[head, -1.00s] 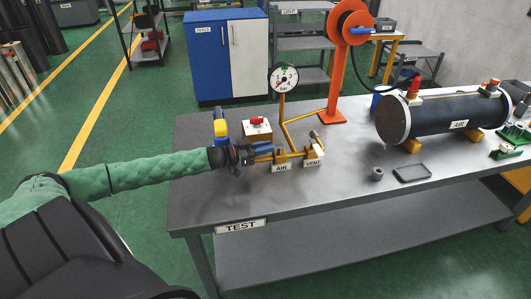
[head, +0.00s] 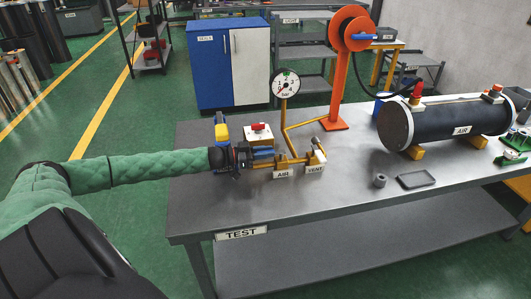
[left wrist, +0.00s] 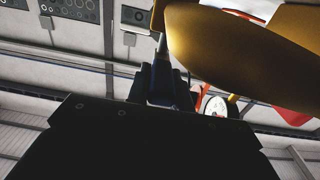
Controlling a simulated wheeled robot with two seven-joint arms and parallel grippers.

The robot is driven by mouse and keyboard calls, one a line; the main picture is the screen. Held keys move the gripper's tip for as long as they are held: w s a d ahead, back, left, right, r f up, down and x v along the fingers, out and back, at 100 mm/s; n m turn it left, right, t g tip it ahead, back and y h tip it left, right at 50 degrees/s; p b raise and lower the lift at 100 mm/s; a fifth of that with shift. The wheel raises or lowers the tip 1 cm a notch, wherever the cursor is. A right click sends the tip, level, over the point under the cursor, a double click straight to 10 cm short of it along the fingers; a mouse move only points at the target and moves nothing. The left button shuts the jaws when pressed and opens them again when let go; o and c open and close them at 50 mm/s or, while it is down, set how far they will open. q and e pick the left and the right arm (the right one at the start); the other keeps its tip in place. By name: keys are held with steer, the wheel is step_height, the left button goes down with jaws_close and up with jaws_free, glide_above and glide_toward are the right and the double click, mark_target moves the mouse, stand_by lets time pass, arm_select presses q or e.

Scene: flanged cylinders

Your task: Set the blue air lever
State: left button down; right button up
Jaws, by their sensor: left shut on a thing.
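The blue air lever (head: 264,152) lies out to the left of the brass fitting that stands behind the AIR label (head: 283,174) on the test bench. My left gripper (head: 250,158) is at the lever's left end and is shut on it. In the left wrist view the dark fingers (left wrist: 162,82) close around a narrow bluish-grey piece, and a large brass part fills the upper right. The gripper hides part of the lever. My right gripper is in no view.
The VENT valve (head: 317,154) stands just right of the air valve. A pressure gauge (head: 285,83) rises behind on a yellow pipe. A box with a red-topped part (head: 259,133) is close behind the gripper. A dark cylinder (head: 450,122) lies at right. The bench front (head: 260,205) is clear.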

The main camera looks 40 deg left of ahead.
arm_select(q)
steer(key=c, duration=1.2)
jaws_free()
steer(key=shift+c, duration=0.2)
